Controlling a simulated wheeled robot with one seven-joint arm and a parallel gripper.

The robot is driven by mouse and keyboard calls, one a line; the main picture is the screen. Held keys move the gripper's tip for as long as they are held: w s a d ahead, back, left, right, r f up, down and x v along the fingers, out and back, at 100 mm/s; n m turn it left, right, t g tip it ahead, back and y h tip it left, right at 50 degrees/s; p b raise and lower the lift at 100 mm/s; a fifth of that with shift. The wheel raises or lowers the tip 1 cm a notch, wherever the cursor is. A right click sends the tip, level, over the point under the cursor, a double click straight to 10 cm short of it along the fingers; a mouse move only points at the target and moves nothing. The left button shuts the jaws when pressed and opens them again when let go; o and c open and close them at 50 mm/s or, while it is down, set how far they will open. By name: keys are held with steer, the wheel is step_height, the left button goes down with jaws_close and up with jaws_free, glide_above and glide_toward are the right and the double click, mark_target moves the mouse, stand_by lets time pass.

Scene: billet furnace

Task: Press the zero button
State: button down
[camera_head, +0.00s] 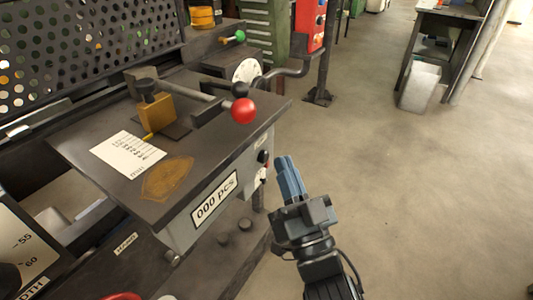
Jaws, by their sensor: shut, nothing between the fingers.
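A grey machine with a dark top (215,150) carries a "000 pcs" display (215,199) on its front face. I cannot read any label that says which one is the zero button. My gripper (284,161) has blue-grey fingers, shut and empty, pointing up in the picture. I cannot tell the gap in depth, and no contact is visible.
A lever with a red ball (243,111) and a black ball (240,89) stands above the top. A printed card (128,155) lies on it. A red box on a post (310,24) stands behind. The floor to the right (430,190) is clear.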

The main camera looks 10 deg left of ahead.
steer(key=d+p, duration=0.1)
steer(key=s+d+p, duration=0.1)
steer(key=d, duration=0.1)
steer(key=d+p, duration=0.1)
steer(key=p, duration=0.1)
steer(key=shift+s+d, duration=0.35)
stand_by(0.7)
